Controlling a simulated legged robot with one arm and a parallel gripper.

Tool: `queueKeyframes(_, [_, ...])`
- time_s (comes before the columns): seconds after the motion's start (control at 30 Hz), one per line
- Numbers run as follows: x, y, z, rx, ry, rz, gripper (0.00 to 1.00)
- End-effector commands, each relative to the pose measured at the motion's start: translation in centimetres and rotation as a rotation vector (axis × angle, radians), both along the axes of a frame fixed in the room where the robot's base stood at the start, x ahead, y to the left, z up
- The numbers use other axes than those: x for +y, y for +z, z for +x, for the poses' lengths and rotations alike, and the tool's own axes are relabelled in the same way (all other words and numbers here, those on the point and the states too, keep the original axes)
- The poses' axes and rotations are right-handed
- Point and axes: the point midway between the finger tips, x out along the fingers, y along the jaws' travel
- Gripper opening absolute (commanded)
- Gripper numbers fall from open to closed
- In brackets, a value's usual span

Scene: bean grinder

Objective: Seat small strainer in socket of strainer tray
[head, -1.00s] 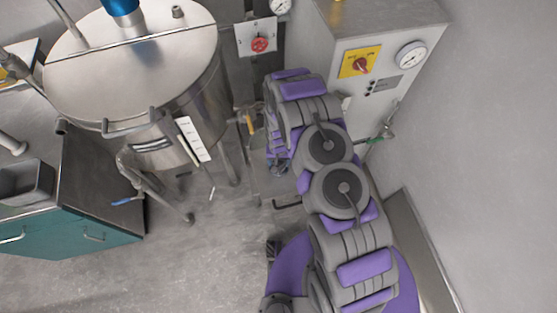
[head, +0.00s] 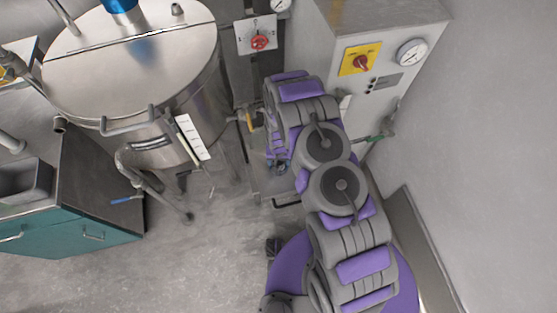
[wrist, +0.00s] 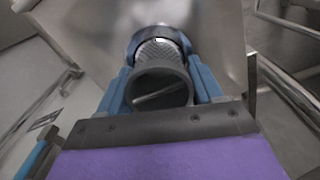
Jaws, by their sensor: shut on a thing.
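In the wrist view, my gripper (wrist: 160,48) has blue fingers shut on the small strainer. The small strainer (wrist: 158,54) is a mesh cylinder with a dark round open rim facing the camera, and its far end is hidden between the fingertips. Pale grey metal lies beyond the fingers, but I cannot tell whether it is the strainer tray or its socket. The strainer is not clear there, and I cannot make out the tray.
A large steel kettle (head: 183,95) stands left of my arm. A grey control cabinet (head: 340,55) with a gauge is close on the right.

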Motion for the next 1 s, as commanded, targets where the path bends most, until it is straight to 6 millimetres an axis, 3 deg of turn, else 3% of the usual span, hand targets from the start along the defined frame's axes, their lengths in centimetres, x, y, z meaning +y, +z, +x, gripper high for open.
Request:
queueKeyframes(0.3, [0.0,-0.74,-0.01,0.0,0.0,0.0,0.28])
queueKeyframes(0.33, [0.0,-0.71,0.0,0.0,0.0,0.0,0.67])
queueKeyframes(0.6, [-0.02,-0.7,-0.02,0.001,0.0,0.0,0.93])
queueKeyframes(1.0, [-0.01,-0.16,-0.02,0.001,0.0,0.0,0.95])
